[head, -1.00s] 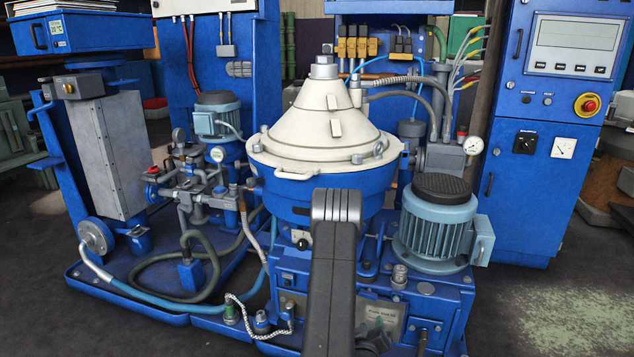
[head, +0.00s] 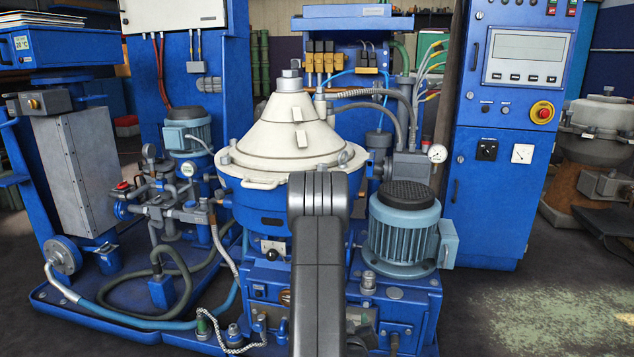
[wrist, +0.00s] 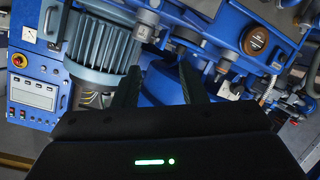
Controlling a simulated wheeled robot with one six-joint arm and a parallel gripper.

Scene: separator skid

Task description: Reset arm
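In the wrist view my gripper (wrist: 158,80) has its two dark fingers apart, with nothing seen held between them. The blue separator body shows behind the fingers, and I cannot tell how far off it is. In the head view my grey arm (head: 319,270) rises at the front centre, folded at its top joint. My gripper does not show there. The arm hides part of the blue separator skid (head: 405,300) and part of the bowl under the cream cone cover (head: 291,120).
A ribbed motor (head: 403,230) stands right of my arm and shows in the wrist view (wrist: 95,55). A control cabinet (head: 500,190) with a red stop button stands behind it. Pipes and valves (head: 170,205) crowd the left. Floor (head: 540,310) is clear at right.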

